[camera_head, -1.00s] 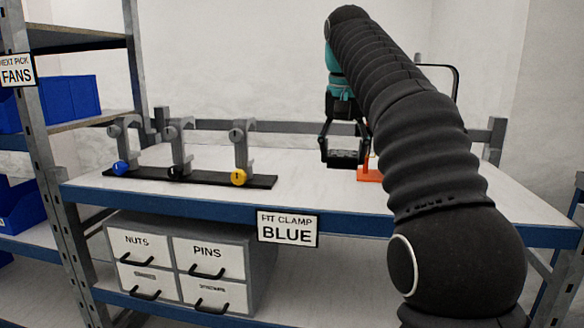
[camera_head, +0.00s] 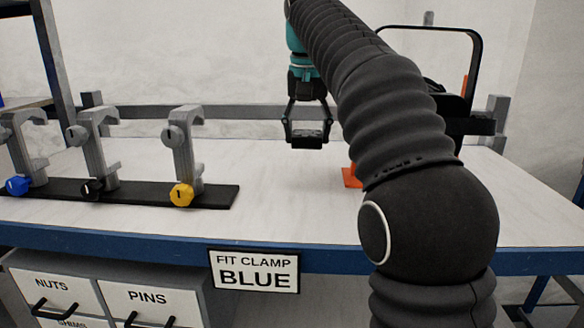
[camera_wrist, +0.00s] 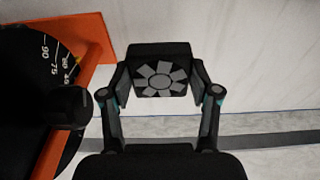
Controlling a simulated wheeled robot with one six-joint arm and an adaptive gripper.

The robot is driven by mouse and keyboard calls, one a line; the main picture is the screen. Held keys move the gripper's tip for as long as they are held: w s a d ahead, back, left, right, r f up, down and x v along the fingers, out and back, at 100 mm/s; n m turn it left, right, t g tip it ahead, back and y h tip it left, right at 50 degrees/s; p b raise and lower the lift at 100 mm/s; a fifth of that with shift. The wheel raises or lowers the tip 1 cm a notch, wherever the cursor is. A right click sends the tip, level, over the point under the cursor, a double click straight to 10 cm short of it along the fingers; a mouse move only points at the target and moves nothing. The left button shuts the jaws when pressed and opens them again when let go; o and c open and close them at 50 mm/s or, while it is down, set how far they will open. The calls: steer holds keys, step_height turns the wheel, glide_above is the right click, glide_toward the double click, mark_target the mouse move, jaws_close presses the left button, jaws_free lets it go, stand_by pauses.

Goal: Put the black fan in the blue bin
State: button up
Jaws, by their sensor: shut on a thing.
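The black fan (camera_head: 307,141) is a small square block held at the end of my gripper (camera_head: 307,127), above the white bench top. In the wrist view the fan (camera_wrist: 160,76) shows a grey bladed rotor on its face, between the two fingers of my gripper (camera_wrist: 160,92). The fingers are shut on its sides. No whole blue bin is in view now; only a sliver of blue (camera_head: 2,101) shows at the left edge of the head view, too little to tell what it is.
The bench (camera_head: 270,185) has a black rail (camera_head: 220,196) with grey clamps with blue, black and yellow knobs at left. An orange stand (camera_head: 351,178), with a dial (camera_wrist: 22,85) in the wrist view, is partly behind my arm. A label (camera_head: 254,271) reads "FIT CLAMP BLUE".

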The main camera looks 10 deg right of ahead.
mark_target(306, 181)
steer(key=shift+s+f+b, duration=0.1)
steer(key=shift+f+b, duration=1.2)
steer(key=shift+f, duration=2.55)
steer(key=shift+f, duration=0.15)
steer(key=o, duration=1.2)
steer(key=shift+c, duration=0.2)
